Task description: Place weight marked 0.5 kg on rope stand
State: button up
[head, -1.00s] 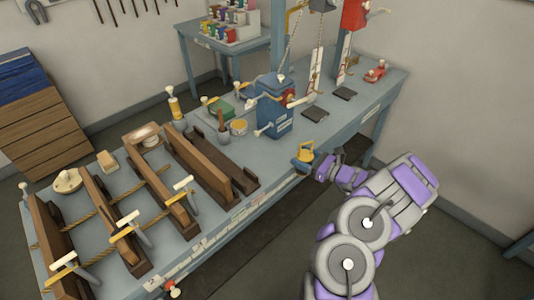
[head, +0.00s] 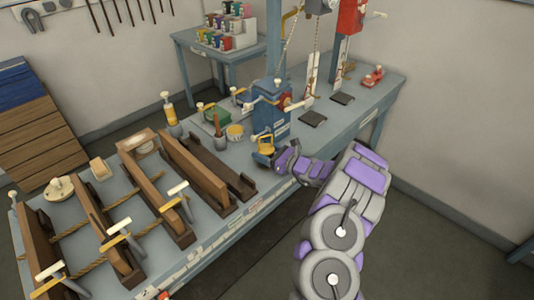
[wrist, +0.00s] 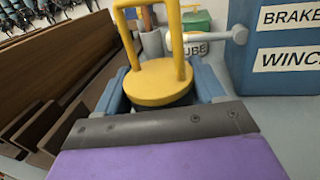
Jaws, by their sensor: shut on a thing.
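My gripper (head: 274,156) is shut on a yellow weight (head: 266,143) with a looped handle, beside the blue box at the bench's front edge. In the wrist view the weight (wrist: 158,86) sits upright between the blue-grey fingers, with its handle up. No 0.5 kg mark can be read on it. Ropes and chains hang at the back right in front of white scale boards (head: 311,72). Two dark flat plates, a nearer one (head: 313,119) and a farther one (head: 342,99), lie below them. I cannot tell which part is the rope stand.
The blue box (head: 271,113) has labels reading BRAKE and WINC in the wrist view (wrist: 285,50). Wooden clamped frames (head: 195,172) and ropes fill the bench's left part.

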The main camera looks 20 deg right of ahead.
aim_at(270, 156)
jog(key=a, duration=0.3)
jog(key=shift+r, duration=0.2)
jog(key=shift+d, duration=0.35)
jog(key=shift+d+f, duration=0.25)
jog(key=shift+d, duration=0.4)
jog(key=o, duration=1.1)
jog(key=shift+d, duration=0.6)
jog(key=shift+o, duration=0.9)
jog(key=shift+d+f, duration=0.15)
jog(key=shift+d, duration=0.15)
jog(key=shift+o, duration=0.9)
jog(key=shift+a+r, duration=0.2)
jog(key=shift+a, duration=1.35)
jog(key=shift+d, duration=1.25)
jog(key=v, duration=0.2)
jog(key=a+p+v, duration=0.1)
jog(key=v, duration=0.1)
jog(key=p+v, duration=0.1)
jog(key=v, duration=0.1)
jog(key=shift+s+r, duration=0.25)
jog(key=shift+s, duration=0.45)
jog(key=shift+p+v, duration=0.3)
jog(key=shift+v, duration=1.95)
